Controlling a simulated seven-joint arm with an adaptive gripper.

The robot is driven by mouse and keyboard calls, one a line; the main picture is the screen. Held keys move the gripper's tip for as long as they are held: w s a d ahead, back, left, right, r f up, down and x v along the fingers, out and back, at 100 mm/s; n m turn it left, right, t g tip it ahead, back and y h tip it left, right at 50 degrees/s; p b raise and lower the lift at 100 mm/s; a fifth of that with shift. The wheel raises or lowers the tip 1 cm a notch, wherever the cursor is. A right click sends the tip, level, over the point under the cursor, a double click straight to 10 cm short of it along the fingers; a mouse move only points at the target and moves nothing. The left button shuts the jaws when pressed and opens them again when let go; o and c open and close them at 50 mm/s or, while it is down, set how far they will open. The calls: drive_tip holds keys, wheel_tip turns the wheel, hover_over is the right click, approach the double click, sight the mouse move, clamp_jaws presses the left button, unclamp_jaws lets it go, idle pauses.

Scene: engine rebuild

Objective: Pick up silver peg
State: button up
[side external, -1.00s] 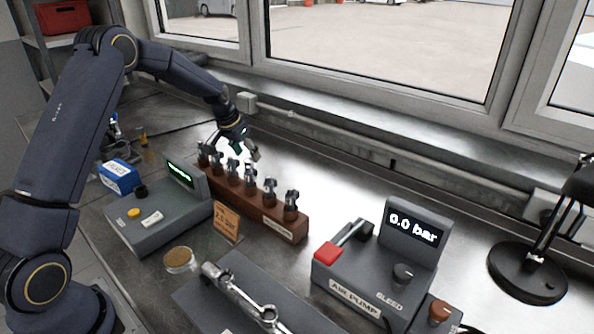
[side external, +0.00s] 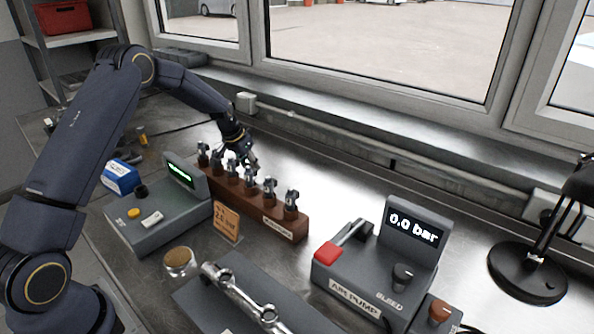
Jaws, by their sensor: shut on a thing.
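My gripper (side external: 246,166) is over the back of the row, pointing down. It is shut on a silver peg (side external: 250,177) near the middle of the row. The fingers and peg tops overlap in this view, so the exact grip is hard to make out. The peg looks upright and still at rack height; I cannot tell whether it has left its hole.
A grey device with a green display (side external: 180,174) and an orange-brown card (side external: 227,222) stand left of the rack. The bench behind the rack is clear.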

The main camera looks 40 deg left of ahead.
clamp_jaws()
